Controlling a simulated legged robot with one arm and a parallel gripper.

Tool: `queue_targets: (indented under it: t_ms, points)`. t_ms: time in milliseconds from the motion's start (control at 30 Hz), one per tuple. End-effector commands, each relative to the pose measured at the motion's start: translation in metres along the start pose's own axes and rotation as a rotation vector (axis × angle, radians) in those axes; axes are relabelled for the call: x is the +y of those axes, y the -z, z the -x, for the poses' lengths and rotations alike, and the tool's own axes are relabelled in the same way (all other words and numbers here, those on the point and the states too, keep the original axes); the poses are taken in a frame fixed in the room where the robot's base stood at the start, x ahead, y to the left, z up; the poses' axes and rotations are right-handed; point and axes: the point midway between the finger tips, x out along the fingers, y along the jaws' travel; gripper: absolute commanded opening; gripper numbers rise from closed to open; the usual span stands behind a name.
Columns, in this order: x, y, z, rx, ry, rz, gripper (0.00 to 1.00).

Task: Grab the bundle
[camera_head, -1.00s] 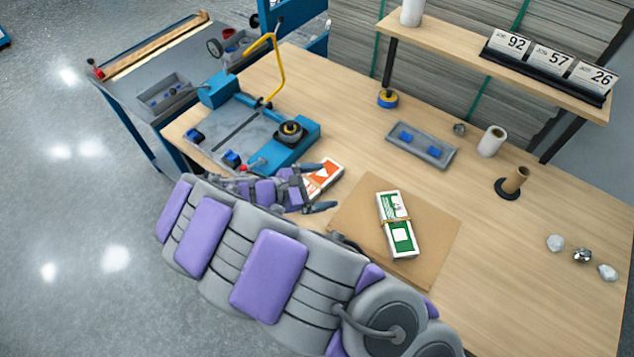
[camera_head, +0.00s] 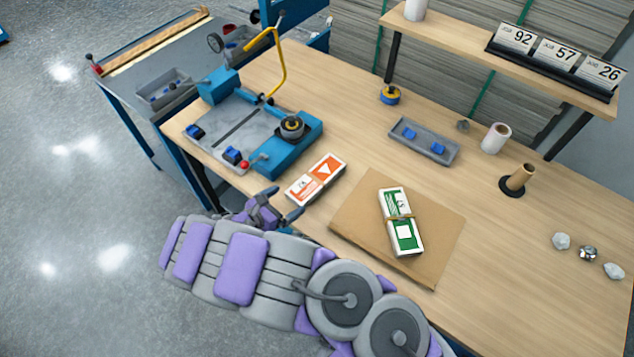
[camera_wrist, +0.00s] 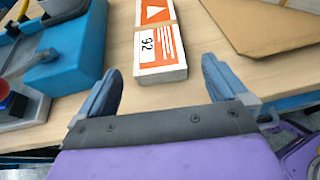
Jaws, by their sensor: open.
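Two bundles lie on the wooden table. The orange and white bundle (camera_head: 316,180) lies near the front edge, beside the blue machine. In the wrist view the orange bundle (camera_wrist: 158,45), marked 92, lies just beyond my fingertips, roughly between their lines. The green and white bundle (camera_head: 401,222) has a band around it and lies on a brown board (camera_head: 350,232). My gripper (camera_head: 283,205) is open and empty at the table's front edge, short of the orange bundle. Both fingers of my gripper (camera_wrist: 162,82) show apart in the wrist view, with nothing between them.
A blue machine (camera_head: 290,150) with a yellow handle stands left of the orange bundle. A grey tray (camera_head: 408,130), a white roll (camera_head: 495,138) and a brown core on a stand (camera_head: 517,180) are farther back. A shelf (camera_head: 470,55) holds number cards 92, 57 and 26.

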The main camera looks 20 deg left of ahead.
Motion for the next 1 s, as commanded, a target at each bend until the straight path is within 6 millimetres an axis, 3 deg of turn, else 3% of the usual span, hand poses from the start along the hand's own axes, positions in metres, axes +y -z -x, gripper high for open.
queue_targets:
  t_ms: [100, 367, 633, 1000]
  points:
    - [-0.001, 0.001, -0.018, -0.001, 0.002, 0.001, 1.0]
    - [-0.005, -0.004, -0.035, 0.005, -0.003, -0.01, 1.0]
    - [0.0, -0.001, -0.073, 0.003, 0.001, -0.004, 1.0]
    - [0.0, -0.003, -0.08, 0.001, -0.003, -0.004, 0.99]
